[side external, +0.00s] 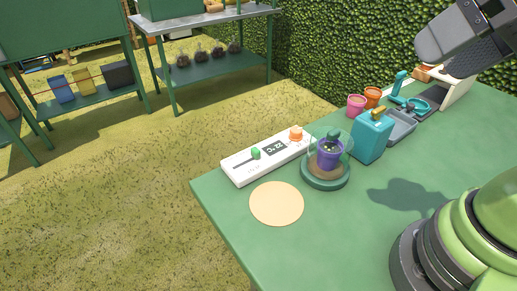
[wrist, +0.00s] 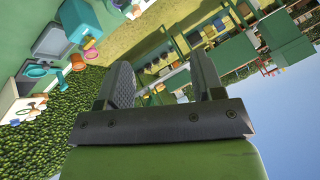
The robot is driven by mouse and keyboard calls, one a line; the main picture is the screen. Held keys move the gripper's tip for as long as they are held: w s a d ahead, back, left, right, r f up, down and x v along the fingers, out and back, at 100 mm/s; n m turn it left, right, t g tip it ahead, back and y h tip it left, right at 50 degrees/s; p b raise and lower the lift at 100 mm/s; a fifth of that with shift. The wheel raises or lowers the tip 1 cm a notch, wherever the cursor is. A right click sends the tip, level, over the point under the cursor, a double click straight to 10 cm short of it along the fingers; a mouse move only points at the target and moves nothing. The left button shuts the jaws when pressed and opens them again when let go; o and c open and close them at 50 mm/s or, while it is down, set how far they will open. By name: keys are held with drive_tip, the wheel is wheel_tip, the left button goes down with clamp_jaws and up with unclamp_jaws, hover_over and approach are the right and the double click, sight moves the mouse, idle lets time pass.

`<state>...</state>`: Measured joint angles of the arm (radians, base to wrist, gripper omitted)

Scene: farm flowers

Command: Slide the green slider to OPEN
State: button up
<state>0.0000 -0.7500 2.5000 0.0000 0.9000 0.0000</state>
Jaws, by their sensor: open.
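The green slider (side external: 256,153) is a small knob on a white control panel (side external: 240,177) near the table's far left edge. It sits at the right end of the dark slot that shows; any OPEN label is too small to read. The panel also has a display reading about 22 °C (side external: 274,147) and an orange knob (side external: 296,134). My gripper (side external: 449,55) is high at the upper right, far from the panel. In the wrist view my gripper (wrist: 161,62) has its fingers apart with nothing between them. I cannot make out the slider in that view.
A purple pot (side external: 328,155) under a clear dome stands on a round green base (side external: 325,183) right of the panel. A tan disc (side external: 277,203) lies in front. A teal box (side external: 369,141), pink pot (side external: 356,105) and grey tray (side external: 404,128) stand farther right.

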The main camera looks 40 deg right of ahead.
idle(0.4)
drive_tip(key=shift+w+r, duration=0.1)
drive_tip(key=shift+w, duration=0.05)
drive_tip(key=c, duration=0.3)
drive_tip(key=n+g+h, duration=0.2)
drive_tip(key=n+g, duration=0.2)
drive_tip(key=g, duration=0.3)
hover_over(257, 151)
wheel_tip(257, 151, down, 18)
drive_tip(key=shift+c, duration=0.2)
wheel_tip(257, 151, down, 10)
drive_tip(key=shift+d+f, duration=0.1)
drive_tip(key=shift+f, duration=0.1)
clamp_jaws()
